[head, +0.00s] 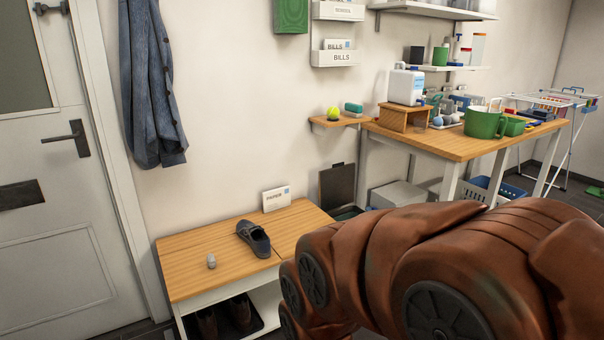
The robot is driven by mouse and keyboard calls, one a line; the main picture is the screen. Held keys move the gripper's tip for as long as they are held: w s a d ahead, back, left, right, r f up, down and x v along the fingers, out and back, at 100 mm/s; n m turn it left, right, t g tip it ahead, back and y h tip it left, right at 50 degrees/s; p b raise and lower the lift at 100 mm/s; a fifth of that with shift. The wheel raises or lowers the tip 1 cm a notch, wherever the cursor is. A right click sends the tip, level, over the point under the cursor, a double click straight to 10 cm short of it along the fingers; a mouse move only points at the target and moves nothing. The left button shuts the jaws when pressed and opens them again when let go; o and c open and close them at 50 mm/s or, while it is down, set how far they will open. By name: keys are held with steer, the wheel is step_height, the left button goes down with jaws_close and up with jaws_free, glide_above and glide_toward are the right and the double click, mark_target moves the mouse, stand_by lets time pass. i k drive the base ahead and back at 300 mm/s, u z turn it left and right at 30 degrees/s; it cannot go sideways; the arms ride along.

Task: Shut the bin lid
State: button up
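A dark grey bin lid (337,185) stands upright near the wall, between the wooden bench and the worktable, so it is open. The dark rim of the bin (346,212) shows just below it. The rest of the bin is hidden behind the bench and my reddish-brown arm. My arm fills the lower right of the head view. My gripper is not in view, so its place relative to the lid cannot be seen.
The worktable (440,143) carries a green pot (485,124). A pale box (398,196) stands right of the bin.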

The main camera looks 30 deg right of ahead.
mark_target(336, 184)
steer(key=z, duration=1.05)
steer(key=i, duration=1.7)
steer(key=u, duration=0.95)
steer(key=i, duration=0.25)
steer(key=u, duration=0.25)
